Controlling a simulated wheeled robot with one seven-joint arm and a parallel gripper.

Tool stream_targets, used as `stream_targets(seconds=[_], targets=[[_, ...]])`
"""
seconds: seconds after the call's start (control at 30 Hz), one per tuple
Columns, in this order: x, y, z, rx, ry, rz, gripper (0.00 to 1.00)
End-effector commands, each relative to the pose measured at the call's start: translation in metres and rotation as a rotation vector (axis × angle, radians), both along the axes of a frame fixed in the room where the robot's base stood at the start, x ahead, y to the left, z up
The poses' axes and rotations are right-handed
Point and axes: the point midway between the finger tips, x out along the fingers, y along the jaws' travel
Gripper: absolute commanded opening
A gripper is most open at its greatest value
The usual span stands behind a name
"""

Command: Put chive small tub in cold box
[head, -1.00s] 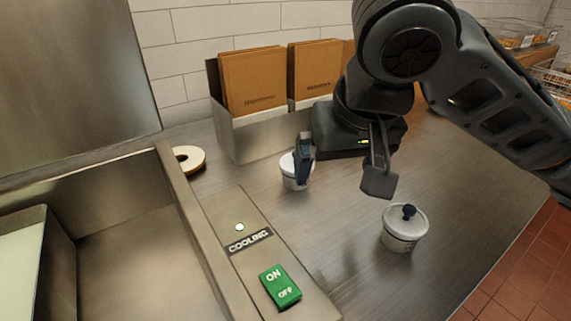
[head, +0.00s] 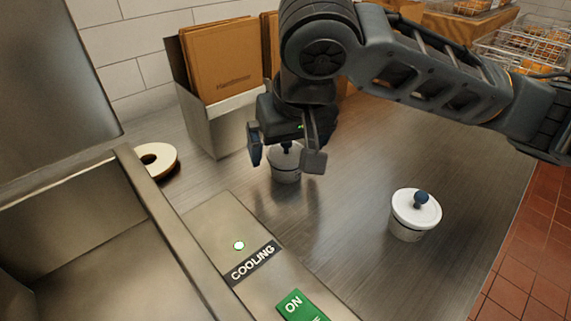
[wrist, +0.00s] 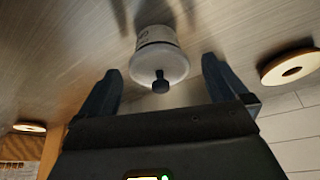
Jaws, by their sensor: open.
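A small white tub (head: 285,174) with a dark lid knob stands upright on the steel counter, near the folder holder. My gripper (head: 284,156) is open above it, pointing down, one finger at each side in the picture. In the wrist view the tub (wrist: 157,62) lies between the open fingers, with gaps visible on both sides. A second white tub (head: 410,222) with a knobbed lid stands apart to the right. I cannot read either label, so I cannot tell which is chive. A steel basin (head: 150,205), beside a panel marked COOLING, is at left, apparently the cold box.
A cut bagel (head: 157,160) lies by the basin's far corner. A metal holder with brown folders (head: 222,68) stands behind the gripper. The COOLING panel has a lit lamp and a green switch (head: 297,307) showing ON. The counter between the tubs is clear.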

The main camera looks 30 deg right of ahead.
Motion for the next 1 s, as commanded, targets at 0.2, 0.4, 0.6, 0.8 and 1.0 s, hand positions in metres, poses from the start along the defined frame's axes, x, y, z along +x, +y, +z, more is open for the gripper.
stream_targets(seconds=[0.2, 0.4, 0.6, 0.8, 1.0], targets=[[0.008, -0.002, -0.019, -0.001, -0.001, 0.000, 1.00], [0.008, -0.002, -0.020, -0.001, -0.001, 0.001, 1.00], [0.008, -0.002, -0.020, 0.000, -0.001, 0.000, 0.84], [0.008, -0.002, -0.020, 0.001, -0.001, 0.000, 0.65], [0.008, -0.002, -0.020, 0.001, -0.001, 0.000, 0.45]])
